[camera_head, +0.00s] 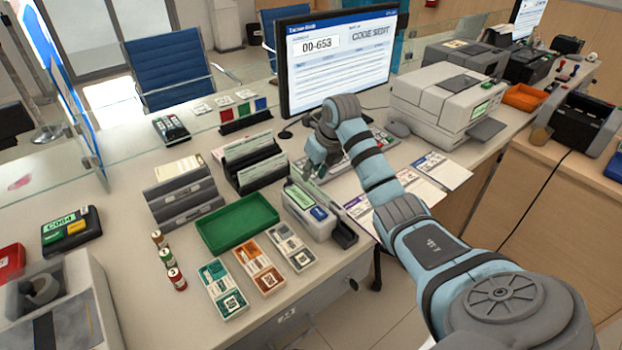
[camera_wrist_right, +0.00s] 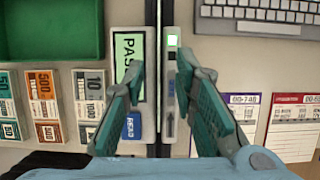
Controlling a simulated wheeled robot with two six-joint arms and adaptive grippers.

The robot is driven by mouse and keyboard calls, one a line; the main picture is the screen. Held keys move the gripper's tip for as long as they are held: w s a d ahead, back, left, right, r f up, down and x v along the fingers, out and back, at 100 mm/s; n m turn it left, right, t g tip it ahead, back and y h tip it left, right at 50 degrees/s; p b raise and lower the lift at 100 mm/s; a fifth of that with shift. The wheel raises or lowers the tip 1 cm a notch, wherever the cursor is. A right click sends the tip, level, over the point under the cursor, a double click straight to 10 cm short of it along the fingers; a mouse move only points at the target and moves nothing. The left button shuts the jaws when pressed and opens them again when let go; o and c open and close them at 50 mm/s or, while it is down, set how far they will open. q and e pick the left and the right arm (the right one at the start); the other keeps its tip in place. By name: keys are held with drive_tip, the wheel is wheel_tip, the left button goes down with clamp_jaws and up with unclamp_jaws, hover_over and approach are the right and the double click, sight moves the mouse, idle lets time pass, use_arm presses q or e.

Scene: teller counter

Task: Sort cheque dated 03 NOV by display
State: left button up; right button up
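The reader (camera_head: 308,212) is a grey box with a green display and a narrow dark slot along its right side. In the right wrist view its display (camera_wrist_right: 135,60) reads "PAS", the rest covered by a finger. Pale green slips, possibly cheques, stand in a black rack (camera_head: 253,163) left of the gripper. No date is legible, so I cannot tell which is 03 NOV. My left gripper is out of view.
A green tray (camera_head: 238,222) lies left of the reader, with a grey slotted rack (camera_head: 184,197) behind it. Banded note stacks (camera_head: 259,266) lie in front. A keyboard (camera_wrist_right: 262,18), printed sheets (camera_wrist_right: 229,112) and a printer (camera_head: 446,104) are to the right.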

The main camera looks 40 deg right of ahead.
drive_tip(key=x, duration=0.4)
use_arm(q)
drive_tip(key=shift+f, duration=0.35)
use_arm(e)
clamp_jaws()
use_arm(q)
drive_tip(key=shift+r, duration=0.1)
use_arm(e)
drive_tip(key=shift+r, duration=0.1)
use_arm(q)
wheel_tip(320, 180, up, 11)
drive_tip(key=p, duration=1)
use_arm(e)
wheel_tip(320, 180, up, 12)
drive_tip(key=shift+f, duration=0.25)
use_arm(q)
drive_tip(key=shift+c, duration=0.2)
